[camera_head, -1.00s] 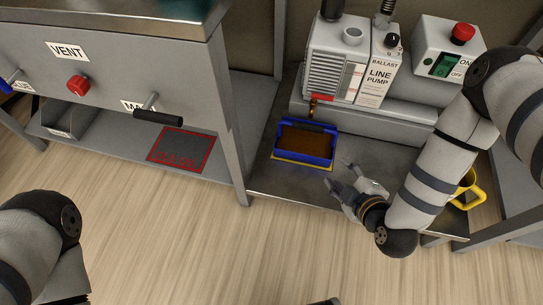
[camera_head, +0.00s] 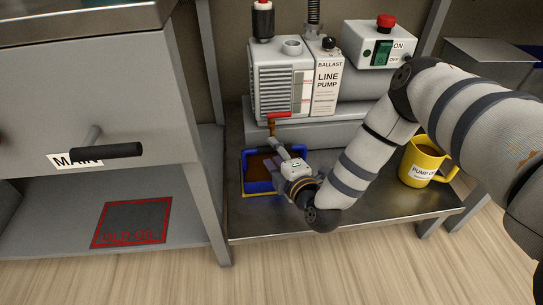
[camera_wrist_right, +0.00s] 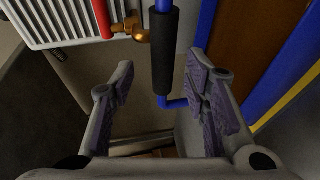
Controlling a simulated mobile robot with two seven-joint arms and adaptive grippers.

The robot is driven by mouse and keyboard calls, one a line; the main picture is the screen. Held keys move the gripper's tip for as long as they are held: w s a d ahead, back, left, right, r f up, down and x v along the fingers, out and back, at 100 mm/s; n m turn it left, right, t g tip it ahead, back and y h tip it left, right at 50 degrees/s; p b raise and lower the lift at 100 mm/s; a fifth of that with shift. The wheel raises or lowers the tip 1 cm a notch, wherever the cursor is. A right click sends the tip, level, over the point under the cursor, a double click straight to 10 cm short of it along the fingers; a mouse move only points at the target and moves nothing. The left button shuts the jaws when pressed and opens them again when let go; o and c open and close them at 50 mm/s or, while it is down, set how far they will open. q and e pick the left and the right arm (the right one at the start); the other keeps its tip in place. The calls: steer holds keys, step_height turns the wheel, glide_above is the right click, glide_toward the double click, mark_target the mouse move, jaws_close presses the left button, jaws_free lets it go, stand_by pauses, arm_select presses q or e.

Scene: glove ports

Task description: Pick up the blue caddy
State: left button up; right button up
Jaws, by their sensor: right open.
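The blue caddy (camera_head: 259,187) stands on the metal shelf under the pump, with brown contents inside. My right gripper (camera_head: 280,154) reaches over its right part and hides some of it. In the right wrist view, the caddy's blue wall (camera_wrist_right: 262,98) runs along the right. Its blue handle with a dark grip (camera_wrist_right: 164,55) appears between the two open fingers of my right gripper (camera_wrist_right: 160,88). Gaps show on both sides of the grip, and I cannot tell its depth relative to the fingertips. My left gripper is out of view.
The line pump (camera_head: 285,80) with a brass spout and red lever stands behind the caddy. A yellow mug (camera_head: 419,165) stands at the shelf's right. A red-outlined mat (camera_head: 134,221) lies on the lower left shelf. Bare metal shelf (camera_head: 350,208) lies in front.

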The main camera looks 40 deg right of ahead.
mark_target(270, 151)
steer(key=b+x, duration=0.1)
steer(key=x, duration=0.2)
steer(key=shift+w+a+f, duration=0.1)
steer(key=shift+w+f, duration=0.15)
steer(key=shift+w, duration=0.05)
steer(key=shift+r, duration=0.1)
jaws_close()
steer(key=shift+r, duration=0.1)
steer(key=shift+r, duration=0.1)
